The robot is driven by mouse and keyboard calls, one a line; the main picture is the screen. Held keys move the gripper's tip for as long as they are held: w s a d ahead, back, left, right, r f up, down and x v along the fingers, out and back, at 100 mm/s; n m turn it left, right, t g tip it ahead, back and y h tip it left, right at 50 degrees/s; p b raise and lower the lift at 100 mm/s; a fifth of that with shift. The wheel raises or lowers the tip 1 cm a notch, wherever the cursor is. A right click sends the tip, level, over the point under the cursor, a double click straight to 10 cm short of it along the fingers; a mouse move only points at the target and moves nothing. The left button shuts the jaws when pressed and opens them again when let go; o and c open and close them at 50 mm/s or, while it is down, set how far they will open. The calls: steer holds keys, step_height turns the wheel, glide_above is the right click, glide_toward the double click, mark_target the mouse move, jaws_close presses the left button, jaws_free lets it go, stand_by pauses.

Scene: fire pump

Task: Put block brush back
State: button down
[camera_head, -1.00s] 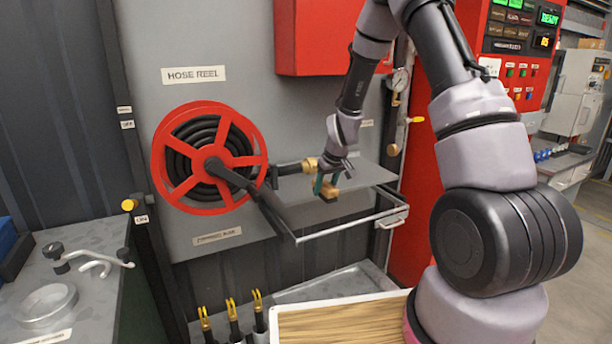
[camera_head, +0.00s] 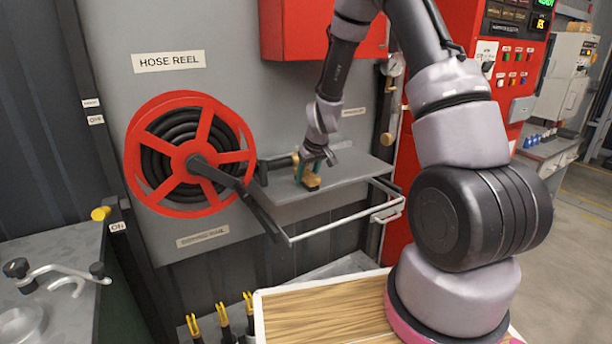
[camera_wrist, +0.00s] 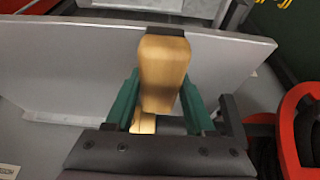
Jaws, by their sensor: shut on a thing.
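The block brush has a light wooden body with a dark end. In the head view the brush (camera_head: 311,183) is at my gripper's tip, in front of the grey shelf (camera_head: 352,176) beside the hose reel. In the wrist view the brush (camera_wrist: 164,75) lies between the two green fingers. My gripper (camera_head: 309,174) is shut on the brush and points down at the shelf; its fingers also show in the wrist view (camera_wrist: 160,112). The shelf plate (camera_wrist: 60,60) lies beyond the brush there. I cannot tell whether the brush touches the shelf.
The red hose reel (camera_head: 190,155) with its dark crank stands left of my gripper. A metal rail (camera_head: 335,228) runs in front of the shelf. A red cabinet (camera_head: 320,30) hangs above. A wood-topped surface (camera_head: 320,310) and several yellow-tipped tools (camera_head: 222,315) are below.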

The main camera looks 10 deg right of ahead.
steer(key=shift+c, duration=1.3)
jaws_free()
steer(key=shift+s+r, duration=0.1)
steer(key=shift+r, duration=0.4)
steer(key=v, duration=1.1)
steer(key=shift+s, duration=0.1)
steer(key=s+d+r+m+t, duration=0.15)
steer(key=s+r, duration=0.35)
steer(key=r, duration=0.5)
steer(key=s+d+r+m, duration=0.1)
steer(key=s+r+m, duration=0.2)
steer(key=s+r, duration=0.3)
steer(key=s+d+r+m+t, duration=0.1)
steer(key=s+r, duration=0.6)
steer(key=s, duration=0.7)
steer(key=shift+s+d+r+m+y, duration=0.2)
steer(key=shift+s+d+m+y, duration=0.2)
steer(key=shift+m, duration=0.75)
steer(key=shift+t, duration=0.25)
